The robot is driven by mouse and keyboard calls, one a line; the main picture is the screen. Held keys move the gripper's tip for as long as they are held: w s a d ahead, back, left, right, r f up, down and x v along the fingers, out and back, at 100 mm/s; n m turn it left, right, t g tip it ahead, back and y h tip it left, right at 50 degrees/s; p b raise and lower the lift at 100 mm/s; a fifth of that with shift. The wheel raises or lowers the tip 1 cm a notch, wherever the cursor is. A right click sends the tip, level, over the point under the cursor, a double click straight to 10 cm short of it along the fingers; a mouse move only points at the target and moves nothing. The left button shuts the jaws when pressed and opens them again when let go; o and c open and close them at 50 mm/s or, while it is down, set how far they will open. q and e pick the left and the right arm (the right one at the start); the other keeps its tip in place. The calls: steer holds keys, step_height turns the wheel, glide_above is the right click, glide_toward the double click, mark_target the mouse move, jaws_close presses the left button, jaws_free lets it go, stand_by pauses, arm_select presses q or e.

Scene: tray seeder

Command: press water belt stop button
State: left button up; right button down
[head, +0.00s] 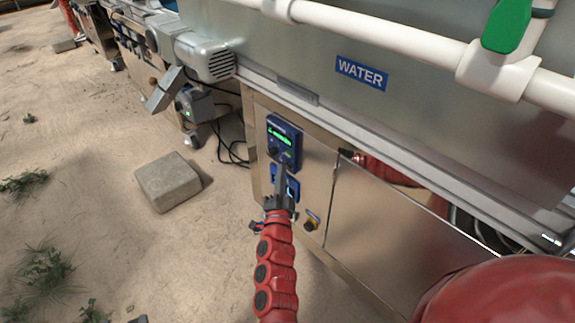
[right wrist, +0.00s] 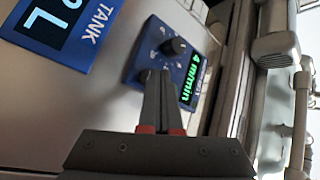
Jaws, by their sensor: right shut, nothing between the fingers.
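The water belt's blue control box (head: 283,133) is on the metal cabinet front below the WATER label (head: 361,73). It has a lit green display and a black knob; in the right wrist view the box (right wrist: 140,62) reads "4 m/min" and the knob (right wrist: 179,46) shows clearly. My right gripper (head: 281,164) is shut and empty, its fingertips at the box's lower part. In the right wrist view the fingertips (right wrist: 157,73) overlap the box's near edge and hide part of its face. I cannot make out a stop button, or whether the tips touch. My left gripper is out of view.
A blue TANK display (right wrist: 60,28) is below the control box, partly behind my gripper in the head view. A small yellow-and-black control (head: 310,224) is lower on the cabinet. A stone block (head: 168,182) lies on sandy ground at left. White pipes (head: 400,38) cross above.

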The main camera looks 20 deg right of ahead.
steer(key=shift+s+a, duration=0.1)
steer(key=shift+a, duration=0.25)
steer(key=shift+a, duration=0.1)
steer(key=a+p, duration=0.1)
steer(key=s+a+p, duration=0.1)
steer(key=a, duration=0.2)
steer(key=shift+s+a+p, duration=0.2)
steer(key=shift+s+p, duration=0.2)
